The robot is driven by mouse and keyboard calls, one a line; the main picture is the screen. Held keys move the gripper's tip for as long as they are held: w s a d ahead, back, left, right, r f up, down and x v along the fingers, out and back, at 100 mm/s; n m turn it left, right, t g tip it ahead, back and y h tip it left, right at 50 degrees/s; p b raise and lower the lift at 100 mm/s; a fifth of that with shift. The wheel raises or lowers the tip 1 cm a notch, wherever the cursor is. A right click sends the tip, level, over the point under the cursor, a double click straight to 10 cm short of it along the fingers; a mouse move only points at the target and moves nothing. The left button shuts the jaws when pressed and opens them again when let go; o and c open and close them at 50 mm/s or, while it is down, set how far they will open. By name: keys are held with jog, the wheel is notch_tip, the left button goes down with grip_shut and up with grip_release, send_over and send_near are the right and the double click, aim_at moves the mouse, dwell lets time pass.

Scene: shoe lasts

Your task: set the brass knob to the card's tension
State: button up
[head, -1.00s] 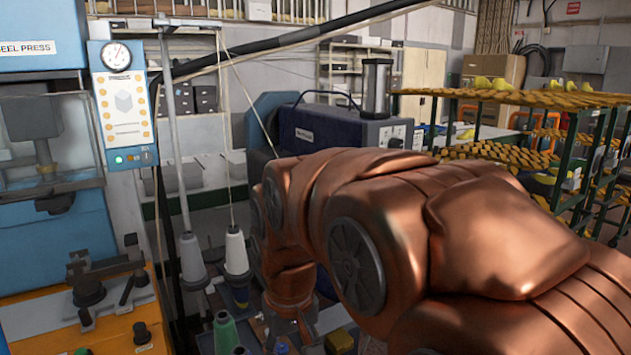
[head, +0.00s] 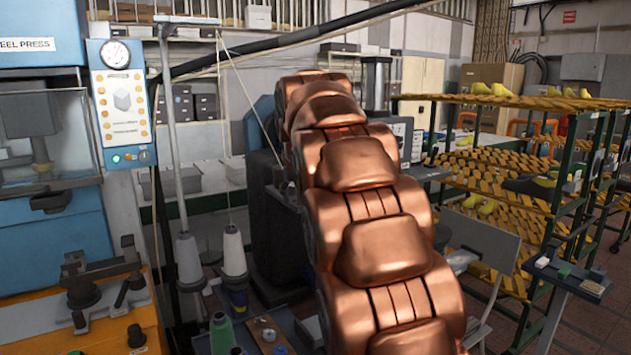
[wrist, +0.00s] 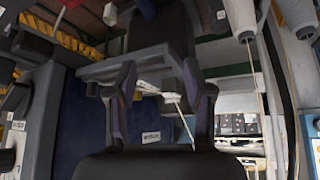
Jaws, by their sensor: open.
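I cannot make out the brass knob or the card in either view. My gripper (wrist: 162,88) is open and empty in the wrist view, its two dark fingers apart. Beyond the fingers is a dark blue machine face with a small white label (wrist: 151,137). A thin pale thread runs down between the fingers. In the head view my copper arm stands raised across the middle and hides most of the machine behind it. White thread cones (head: 234,255) stand left of the arm, with a green spool (head: 222,333) lower down.
Racks (head: 520,150) with yellow shoe lasts stand at right. A grey chair (head: 482,240) and a small side table (head: 570,275) are nearer.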

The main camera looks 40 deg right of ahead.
jog(key=shift+m+t+h, duration=0.6)
jog(key=shift+t+h, duration=0.3)
jog(key=w+d+r, duration=0.1)
jog(key=w+d, duration=0.1)
jog(key=w+d+r, duration=0.1)
jog(key=d+r, duration=0.1)
jog(key=d, duration=0.1)
jog(key=w+d+r+b, duration=0.1)
jog(key=w+d+r, duration=0.1)
jog(key=d, duration=0.1)
jog(key=shift+w+d+r, duration=0.1)
jog(key=shift+w+d, duration=0.15)
jog(key=shift+w, duration=0.1)
jog(key=shift+p+x, duration=0.75)
jog(key=shift+x, duration=3.05)
jog(key=shift+c, duration=0.3)
grip_shut()
